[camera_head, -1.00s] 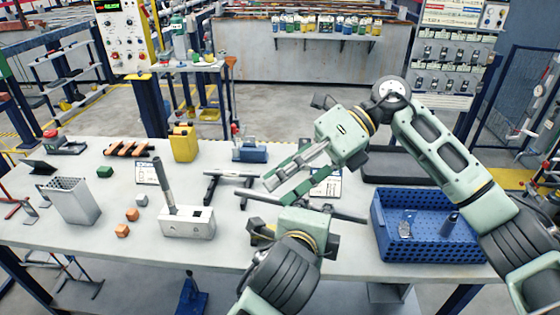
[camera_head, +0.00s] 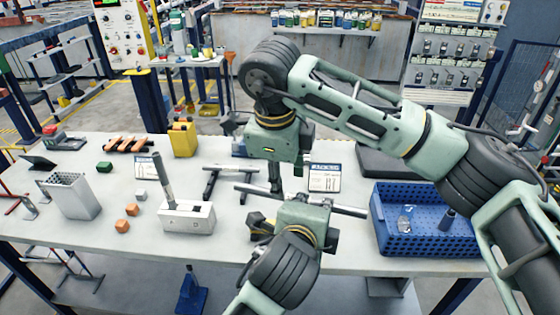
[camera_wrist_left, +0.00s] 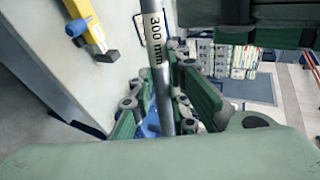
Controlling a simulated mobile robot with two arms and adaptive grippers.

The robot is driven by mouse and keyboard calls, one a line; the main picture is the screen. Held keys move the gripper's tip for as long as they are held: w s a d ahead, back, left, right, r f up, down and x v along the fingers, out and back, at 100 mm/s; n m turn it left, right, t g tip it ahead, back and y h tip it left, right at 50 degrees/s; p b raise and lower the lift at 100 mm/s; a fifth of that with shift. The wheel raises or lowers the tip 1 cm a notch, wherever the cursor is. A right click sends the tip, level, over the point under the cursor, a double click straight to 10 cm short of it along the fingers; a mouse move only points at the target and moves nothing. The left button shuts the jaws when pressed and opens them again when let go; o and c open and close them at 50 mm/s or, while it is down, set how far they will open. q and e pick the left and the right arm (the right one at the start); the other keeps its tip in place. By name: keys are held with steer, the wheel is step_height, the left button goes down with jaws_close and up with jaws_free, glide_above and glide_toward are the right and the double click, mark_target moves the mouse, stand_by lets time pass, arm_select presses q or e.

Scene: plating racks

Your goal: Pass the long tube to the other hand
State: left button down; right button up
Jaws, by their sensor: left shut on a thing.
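The long grey tube (camera_head: 350,210) lies roughly level above the table, its two ends showing on either side of my left gripper (camera_head: 304,199). My left gripper is shut on it. In the left wrist view the tube (camera_wrist_left: 153,60) bears a "300 mm" label and passes between the green finger pads of the left gripper (camera_wrist_left: 165,115). My right gripper (camera_head: 277,182) points down from above, its visible finger close to the tube on the left of my left gripper. Its other finger is not clear, so its opening and any contact cannot be told.
A white block holding an upright dark rod (camera_head: 187,218) stands to the left. A blue perforated crate (camera_head: 430,243) is at the right. A black stand (camera_head: 232,170) and a label card (camera_head: 324,178) lie behind the tube. Small orange cubes lie further left.

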steer(key=x, duration=0.6)
arm_select(q)
steer(key=shift+r, duration=0.1)
arm_select(e)
steer(key=shift+f, duration=0.1)
steer(key=shift+s+a, duration=0.1)
steer(key=shift+s, duration=0.05)
jaws_close()
arm_select(q)
steer(key=c, duration=1.6)
jaws_free()
steer(key=shift+s, duration=0.1)
